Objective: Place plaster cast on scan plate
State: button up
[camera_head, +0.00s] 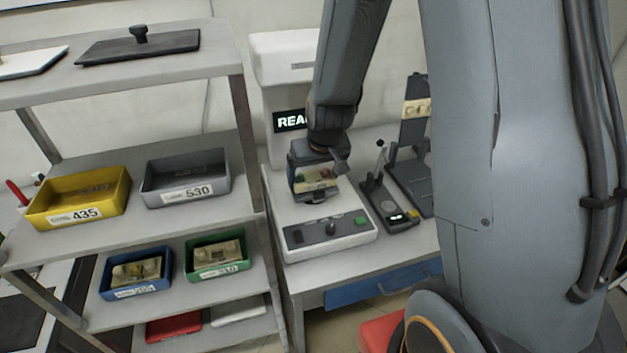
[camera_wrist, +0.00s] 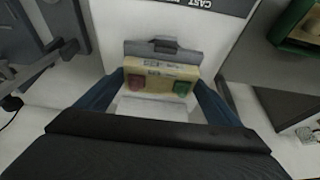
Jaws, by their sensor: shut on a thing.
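The plaster cast (camera_wrist: 160,70) is a beige block with a red patch and a green patch. My gripper (camera_wrist: 160,84) is shut on it, with blue fingers at its two sides. In the head view the cast (camera_head: 318,181) is in my gripper (camera_head: 316,176) over the white scanner (camera_head: 335,235). A grey part with a dark tab (camera_wrist: 163,45) lies along the cast's far edge in the wrist view. The scan plate is mostly hidden under the cast and gripper, and I cannot tell whether the cast touches it.
A rack at left holds a yellow bin (camera_head: 105,205), a grey bin (camera_head: 187,192), a blue bin (camera_head: 136,292) and a green bin (camera_head: 218,272). A small device with a lever (camera_head: 388,207) and a dark stand (camera_head: 414,133) are right of the scanner.

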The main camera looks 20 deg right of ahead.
jog(key=shift+f, duration=0.3)
jog(key=o, duration=1)
jog(key=p+v, duration=0.2)
jog(key=v, duration=1)
jog(key=s+g, duration=0.1)
jog(key=s, duration=0.7)
jog(key=s+f+g, duration=0.1)
jog(key=s, duration=0.3)
jog(key=shift+s+f+g, duration=0.1)
jog(key=shift+s+g, duration=0.2)
jog(key=shift+s, duration=0.1)
